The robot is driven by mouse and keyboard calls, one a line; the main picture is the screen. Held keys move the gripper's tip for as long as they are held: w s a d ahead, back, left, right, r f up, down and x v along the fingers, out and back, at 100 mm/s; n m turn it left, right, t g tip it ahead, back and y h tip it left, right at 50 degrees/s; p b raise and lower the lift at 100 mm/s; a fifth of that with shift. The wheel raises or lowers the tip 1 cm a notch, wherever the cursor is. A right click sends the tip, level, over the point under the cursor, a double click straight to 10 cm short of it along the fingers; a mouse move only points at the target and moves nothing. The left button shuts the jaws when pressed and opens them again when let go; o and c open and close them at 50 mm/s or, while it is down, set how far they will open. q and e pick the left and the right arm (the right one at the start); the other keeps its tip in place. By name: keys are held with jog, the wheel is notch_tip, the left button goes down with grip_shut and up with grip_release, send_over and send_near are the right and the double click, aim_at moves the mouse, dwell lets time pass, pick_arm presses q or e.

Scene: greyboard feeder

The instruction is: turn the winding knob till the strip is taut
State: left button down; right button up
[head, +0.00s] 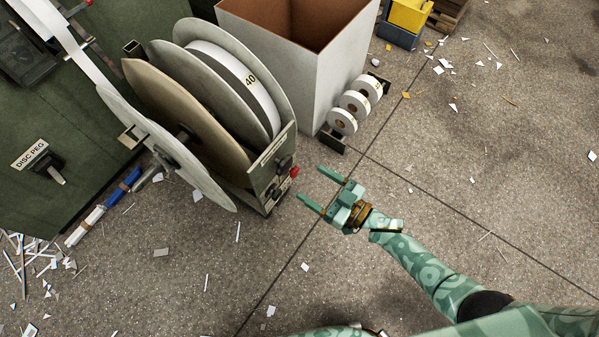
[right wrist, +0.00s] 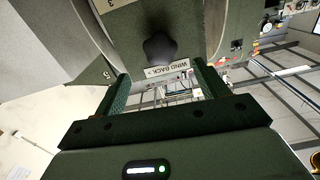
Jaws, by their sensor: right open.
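A dark lobed knob (right wrist: 160,48) shows in the right wrist view beside a "WIND BACK" label (right wrist: 167,71). In the head view, dark knobs (head: 284,163) and a red one (head: 294,172) are on the end plate of the reel stand (head: 262,172). My right gripper (head: 309,184) is open and empty, just right of that plate, fingers pointing at it. In the right wrist view the knob is ahead, between the finger lines, apart from them. A white strip (head: 78,48) runs down from the upper left to the reels; its tension is unclear. My left gripper is out of view.
Large discs and a white reel marked 40 (head: 236,78) fill the stand. A tall open box (head: 340,55) and a rack of white rolls (head: 343,122) stand behind my gripper. The disc peg (head: 50,168) is at left. Floor at right is clear except for scraps.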

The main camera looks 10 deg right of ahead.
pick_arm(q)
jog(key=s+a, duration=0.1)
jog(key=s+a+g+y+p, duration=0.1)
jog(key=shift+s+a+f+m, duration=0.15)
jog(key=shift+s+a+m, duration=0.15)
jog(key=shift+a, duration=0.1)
pick_arm(e)
jog(key=v, duration=0.9)
jog(key=shift+f, duration=0.1)
